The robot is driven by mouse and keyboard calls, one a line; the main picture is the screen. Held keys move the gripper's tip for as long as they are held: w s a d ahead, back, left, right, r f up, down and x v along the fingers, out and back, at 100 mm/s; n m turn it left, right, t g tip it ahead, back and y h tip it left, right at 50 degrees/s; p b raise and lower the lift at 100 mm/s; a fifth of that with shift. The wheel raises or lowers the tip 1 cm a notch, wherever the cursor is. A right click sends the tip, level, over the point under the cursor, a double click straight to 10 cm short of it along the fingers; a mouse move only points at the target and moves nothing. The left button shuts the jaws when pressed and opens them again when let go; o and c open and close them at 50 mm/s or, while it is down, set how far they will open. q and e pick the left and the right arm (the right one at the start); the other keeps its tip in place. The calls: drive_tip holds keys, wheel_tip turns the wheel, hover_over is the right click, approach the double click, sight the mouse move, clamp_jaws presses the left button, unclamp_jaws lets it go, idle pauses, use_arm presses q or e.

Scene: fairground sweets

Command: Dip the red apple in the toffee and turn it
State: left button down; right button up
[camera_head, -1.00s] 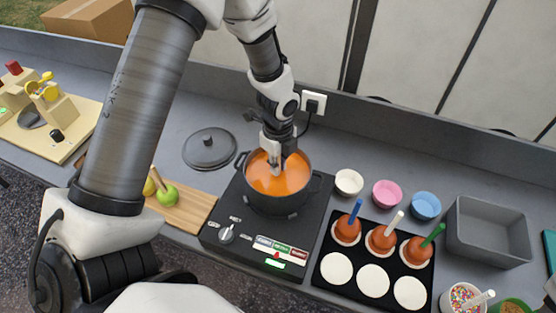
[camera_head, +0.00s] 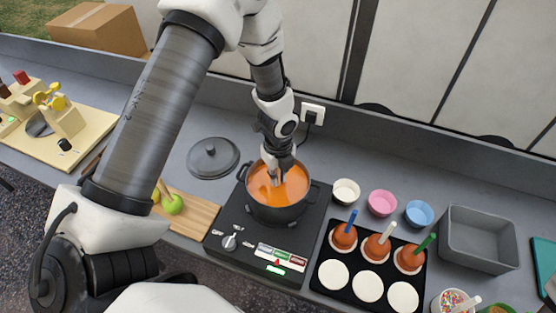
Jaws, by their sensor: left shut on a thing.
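The dark pot (camera_head: 284,214) of orange toffee (camera_head: 263,190) stands on the black hob (camera_head: 222,228). My left gripper (camera_head: 278,181) points down into the pot, its fingertips at the toffee surface. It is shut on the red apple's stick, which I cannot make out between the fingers. The red apple itself does not show; the toffee and the gripper hide that spot. My right gripper is not in view.
A black tray (camera_head: 351,299) right of the hob holds several white discs and coated apples on coloured sticks. Small bowls, a grey bin (camera_head: 480,262) and a sprinkle cup stand farther right. A pot lid (camera_head: 213,158) lies left of the pot. A green apple (camera_head: 173,204) is on a wooden board (camera_head: 197,214).

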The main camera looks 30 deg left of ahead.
use_arm(q)
drive_tip(key=m, duration=1.4)
drive_tip(key=shift+m, duration=0.4)
drive_tip(key=n, duration=0.5)
drive_tip(key=shift+n, duration=0.4)
drive_tip(key=n, duration=0.5)
drive_tip(key=shift+n, duration=0.3)
drive_tip(key=shift+r, duration=4.25)
